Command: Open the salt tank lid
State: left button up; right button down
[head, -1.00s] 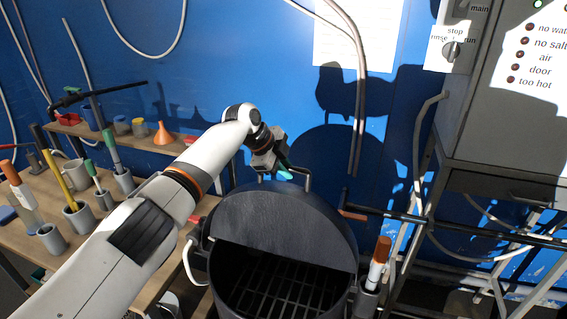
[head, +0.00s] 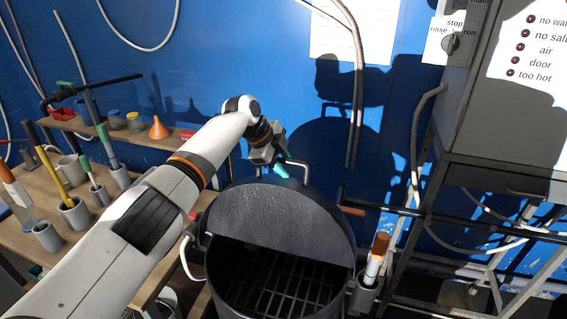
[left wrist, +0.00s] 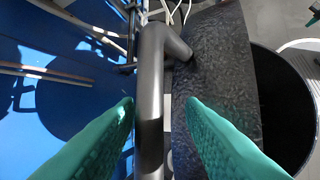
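The salt tank (head: 228,288) is a dark round drum at the lower middle of the head view. Its black lid (head: 285,215) stands tilted up at the back, and the front part of the opening shows a dark grid inside. A grey bar handle (head: 305,172) stands at the lid's far edge; it also shows in the left wrist view (left wrist: 151,100). My left gripper (head: 278,168) is at this handle. In the left wrist view its teal fingers (left wrist: 158,115) are apart, one on each side of the bar, with gaps visible. My right gripper is not in view.
A holder with an orange-and-white bottle (head: 376,258) is at the tank's right side. A grey cabinet (head: 497,125) and pipes are at right. A blue wall is behind.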

pick_arm(q)
jog(key=shift+r, duration=0.1)
jog(key=b+v, duration=0.3)
jog(key=v, duration=0.9)
jog(key=shift+b, duration=0.3)
jog(key=shift+f, duration=0.25)
